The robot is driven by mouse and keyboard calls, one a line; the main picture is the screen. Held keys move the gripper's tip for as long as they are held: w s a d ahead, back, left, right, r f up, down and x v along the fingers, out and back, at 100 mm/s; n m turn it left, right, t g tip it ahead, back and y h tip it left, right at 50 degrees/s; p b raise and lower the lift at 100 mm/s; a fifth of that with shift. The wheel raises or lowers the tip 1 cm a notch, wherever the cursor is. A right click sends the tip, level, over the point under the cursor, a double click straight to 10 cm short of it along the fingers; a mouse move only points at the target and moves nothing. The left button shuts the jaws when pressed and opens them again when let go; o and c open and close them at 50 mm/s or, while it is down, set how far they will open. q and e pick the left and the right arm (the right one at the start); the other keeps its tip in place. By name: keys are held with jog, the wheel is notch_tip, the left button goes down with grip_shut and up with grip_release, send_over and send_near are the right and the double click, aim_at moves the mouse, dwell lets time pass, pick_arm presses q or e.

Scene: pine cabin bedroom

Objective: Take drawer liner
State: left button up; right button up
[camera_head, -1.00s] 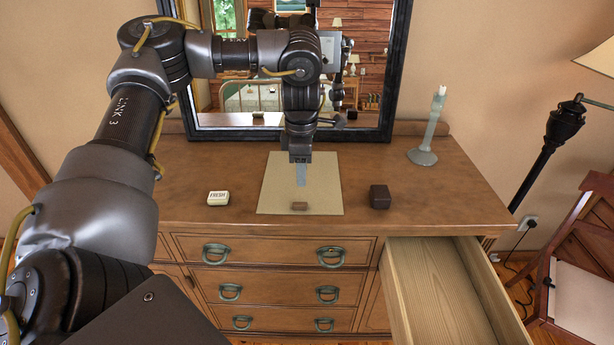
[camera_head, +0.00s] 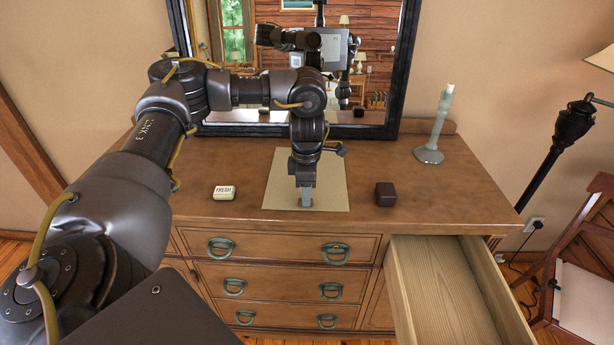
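A flat beige sheet, which looks like the drawer liner (camera_head: 334,184), lies on the dresser top in front of the mirror. My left gripper (camera_head: 306,199) reaches down over the sheet near its front edge. Its fingers overlap in this view, so I cannot tell whether they are open or shut. The small brown block seen on the sheet earlier is now hidden at the fingertips. An open, empty-looking wooden drawer (camera_head: 440,285) sticks out at the dresser's right. My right gripper is not in view.
A candlestick (camera_head: 433,135) stands at the back right. The mirror (camera_head: 395,85) rises behind. A lamp (camera_head: 570,130) and chair (camera_head: 585,250) stand at right.

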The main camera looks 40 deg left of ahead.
pick_arm(q)
notch_tip(320, 180, down, 2)
jog(key=shift+f, duration=0.1)
grip_shut()
jog(key=shift+r, duration=0.2)
